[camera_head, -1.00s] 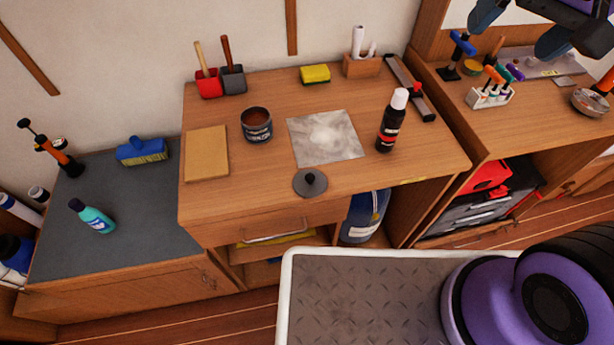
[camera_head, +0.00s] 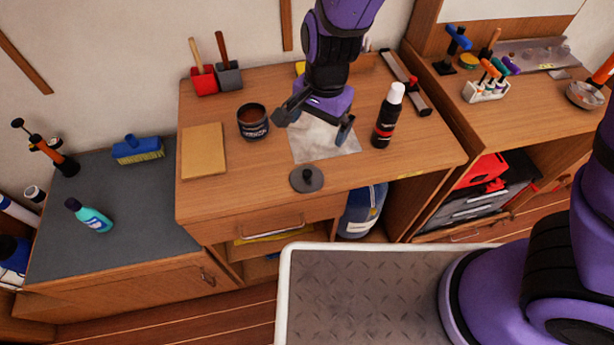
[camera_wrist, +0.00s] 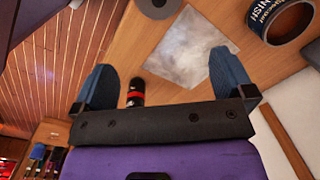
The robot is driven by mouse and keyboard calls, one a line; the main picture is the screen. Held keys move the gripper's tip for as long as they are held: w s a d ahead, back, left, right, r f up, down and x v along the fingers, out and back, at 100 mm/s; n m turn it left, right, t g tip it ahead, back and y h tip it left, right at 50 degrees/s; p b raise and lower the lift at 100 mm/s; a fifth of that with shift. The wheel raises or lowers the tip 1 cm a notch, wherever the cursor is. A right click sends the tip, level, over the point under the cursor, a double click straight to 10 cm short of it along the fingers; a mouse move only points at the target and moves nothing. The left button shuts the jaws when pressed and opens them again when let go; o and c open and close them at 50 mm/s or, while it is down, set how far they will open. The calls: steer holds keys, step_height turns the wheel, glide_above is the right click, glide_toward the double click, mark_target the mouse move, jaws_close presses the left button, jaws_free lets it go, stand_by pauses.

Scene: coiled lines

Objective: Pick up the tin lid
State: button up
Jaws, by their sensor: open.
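The tin lid (camera_head: 306,180) is a dark grey disc with a small black knob. It lies flat near the front edge of the wooden worktop, and it shows at the top of the wrist view (camera_wrist: 158,6). The open tin (camera_head: 253,122) with brown contents stands behind it to the left. My gripper (camera_head: 317,126) is open and empty above the pale stained sheet (camera_head: 325,148), behind the lid and apart from it. Its two blue fingers (camera_wrist: 165,80) are spread wide in the wrist view.
A dark bottle with a white cap (camera_head: 388,118) stands close right of my gripper. A tan pad (camera_head: 203,151) lies left of the tin. Red and grey holders (camera_head: 204,81) stand at the back left. The worktop around the lid is clear.

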glide_toward(307, 173)
steer(key=shift+a+f+m+h, duration=0.15)
steer(key=shift+a+m+h, duration=0.25)
steer(key=shift+a, duration=0.2)
steer(key=f, duration=1)
steer(key=shift+s+d+f, duration=0.1)
steer(key=shift+d+f, duration=0.1)
steer(key=shift+f, duration=0.15)
steer(key=c, duration=0.7)
